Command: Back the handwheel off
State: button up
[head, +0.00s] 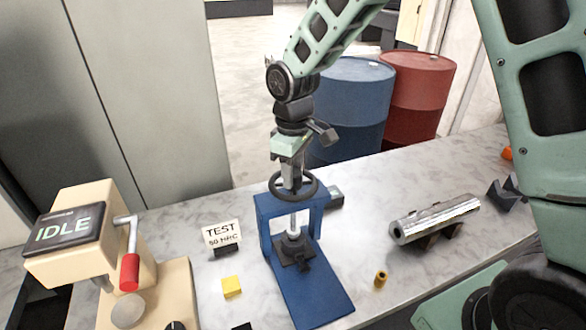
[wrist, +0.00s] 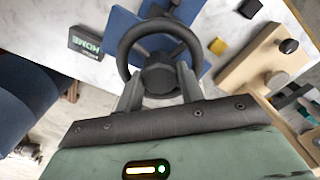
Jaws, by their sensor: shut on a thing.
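The black handwheel (head: 293,185) sits on top of a blue press frame (head: 318,282) on the marble bench. A bright screw runs down from it to a dark block on the frame's base. My gripper (head: 292,184) points straight down over the wheel. In the wrist view the handwheel (wrist: 160,38) shows as a dark ring with a round hub. My gripper's two fingers (wrist: 160,80) are shut on the hub, one on each side of it. The fingertips are partly hidden by the wheel.
A cream tester (head: 100,260) with an IDLE screen and red-handled lever stands at left. A TEST sign (head: 222,234) and yellow block (head: 232,287) lie nearer the press. A metal cylinder (head: 435,219) rests at right, with a small brass piece (head: 380,279) before it. Barrels (head: 348,108) stand behind.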

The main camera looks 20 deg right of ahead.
jog(key=n+p, duration=0.1)
jog(key=n, duration=0.3)
jog(key=shift+r+n, duration=0.15)
jog(key=shift+n, duration=0.15)
jog(key=n+p, duration=0.2)
jog(key=n, duration=0.2)
jog(key=shift+n, duration=0.3)
jog(key=o, duration=0.7)
notch_tip(320, 180, up, 17)
jog(key=b, duration=0.3)
jog(key=shift+r, duration=0.1)
